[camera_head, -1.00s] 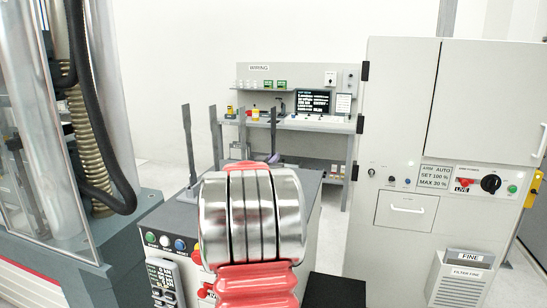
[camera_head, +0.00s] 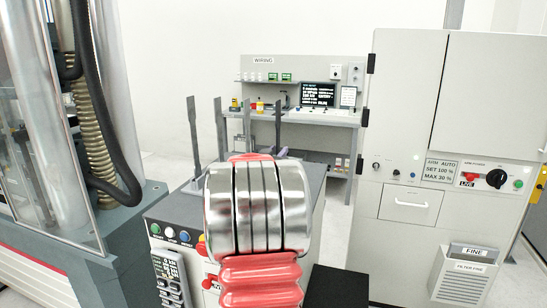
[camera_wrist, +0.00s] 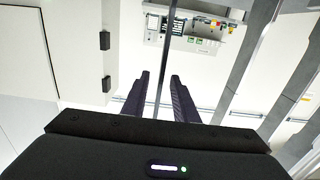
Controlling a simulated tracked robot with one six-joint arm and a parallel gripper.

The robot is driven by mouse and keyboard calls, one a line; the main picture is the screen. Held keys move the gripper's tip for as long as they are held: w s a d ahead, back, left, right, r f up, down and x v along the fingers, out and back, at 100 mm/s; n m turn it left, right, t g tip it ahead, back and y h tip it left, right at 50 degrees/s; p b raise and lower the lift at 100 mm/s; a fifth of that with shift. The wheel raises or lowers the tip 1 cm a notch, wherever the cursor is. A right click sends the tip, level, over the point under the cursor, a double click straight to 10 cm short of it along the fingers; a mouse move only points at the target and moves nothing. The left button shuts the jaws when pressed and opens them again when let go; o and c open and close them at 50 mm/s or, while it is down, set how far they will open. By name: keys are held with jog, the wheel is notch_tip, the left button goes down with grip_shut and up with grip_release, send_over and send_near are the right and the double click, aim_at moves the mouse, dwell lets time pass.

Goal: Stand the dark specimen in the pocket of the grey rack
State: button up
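Several slender upright bars stand above the dark-topped cart behind my arm in the head view. The rightmost, a dark bar (camera_head: 279,125), and a thinner dark bar (camera_head: 247,125) are partly hidden below by my arm; I cannot tell which is the dark specimen. Two greyer bars, one far left (camera_head: 193,130) and one beside it (camera_head: 219,125), stand to their left. In the wrist view my gripper (camera_wrist: 160,76) has its two black fingers apart. A thin dark bar (camera_wrist: 167,45) runs between them in the picture, with gaps both sides. The grey rack's pocket is not clearly visible.
The cart (camera_head: 308,190) carries buttons on its front. A glass-sided machine (camera_head: 50,150) stands at left, a grey cabinet (camera_head: 405,130) at right, and a wiring bench (camera_head: 325,116) behind. In the wrist view, wide grey bars (camera_wrist: 200,70) are close right of the fingers.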

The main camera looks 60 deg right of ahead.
jog(key=s+a, duration=0.2)
jog(key=a, duration=1.1)
jog(key=shift+a, duration=0.25)
jog(key=w+a+n+t+y, duration=0.4)
jog(key=w+a, duration=0.3)
jog(key=a, duration=0.4)
jog(key=w+a+n+t+y, duration=0.4)
jog(key=w+a, duration=0.4)
jog(key=a, duration=0.4)
jog(key=a+f+n+y, duration=0.35)
jog(key=a+y, duration=0.25)
jog(key=a, duration=1.1)
jog(key=s+a+f+n+g+y, duration=0.2)
jog(key=s+a+f, duration=0.3)
jog(key=s+a, duration=0.2)
jog(key=s+a+f+n+g+y, duration=0.1)
jog(key=s+a+f+n+g, duration=0.1)
jog(key=s+a+f, duration=0.3)
jog(key=s+a+g, duration=0.1)
jog(key=s+a, duration=0.2)
jog(key=s, duration=0.4)
jog(key=shift+s+a+g+y, duration=0.2)
jog(key=shift+a+g+y, duration=0.1)
jog(key=shift+y, duration=0.1)
